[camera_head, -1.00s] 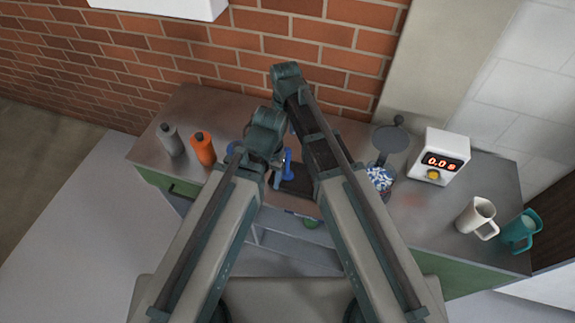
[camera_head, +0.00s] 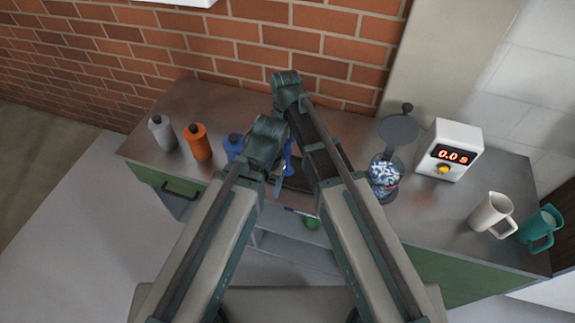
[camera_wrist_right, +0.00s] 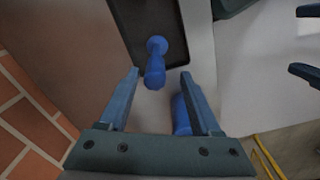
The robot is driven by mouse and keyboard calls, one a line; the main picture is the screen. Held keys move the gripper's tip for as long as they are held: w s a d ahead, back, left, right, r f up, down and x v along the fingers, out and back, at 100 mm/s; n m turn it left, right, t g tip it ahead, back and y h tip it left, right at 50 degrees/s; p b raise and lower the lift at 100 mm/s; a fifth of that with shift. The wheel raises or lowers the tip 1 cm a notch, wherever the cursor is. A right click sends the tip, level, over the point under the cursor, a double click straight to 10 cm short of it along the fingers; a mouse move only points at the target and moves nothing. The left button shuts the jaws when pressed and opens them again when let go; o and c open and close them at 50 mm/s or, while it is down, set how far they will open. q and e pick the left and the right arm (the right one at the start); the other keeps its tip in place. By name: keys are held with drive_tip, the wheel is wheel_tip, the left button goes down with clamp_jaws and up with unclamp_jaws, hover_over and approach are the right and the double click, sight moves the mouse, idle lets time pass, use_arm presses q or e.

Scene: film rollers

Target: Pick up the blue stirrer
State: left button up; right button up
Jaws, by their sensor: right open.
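The blue stirrer (camera_wrist_right: 155,62) stands on a dark tray (camera_wrist_right: 182,52) in the right wrist view, its rounded end toward the tray. My right gripper (camera_wrist_right: 160,76) is open, with its two fingers on either side of the stirrer's near end and a gap to each. In the head view only a sliver of the stirrer (camera_head: 289,158) shows between my arms, and the right fingers are mostly hidden. My left gripper (camera_wrist_right: 305,42) shows at the right edge of the wrist view as two dark fingers, apart and empty.
A blue bottle (camera_head: 233,146) stands left of my arms, beside an orange bottle (camera_head: 198,143) and a grey bottle (camera_head: 163,134). To the right are a jar of capsules (camera_head: 383,174), a timer (camera_head: 452,150), a white mug (camera_head: 490,214) and a teal mug (camera_head: 541,229).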

sight(287, 151)
drive_tip(key=shift+w+d+f+b, duration=0.1)
drive_tip(key=shift+d+f+b, duration=0.05)
drive_tip(key=shift+f+b, duration=1.2)
drive_tip(key=shift+w+d+f+b, duration=0.1)
drive_tip(key=shift+f+b, duration=1.15)
drive_tip(key=shift+f, duration=0.05)
drive_tip(key=shift+r, duration=0.1)
clamp_jaws()
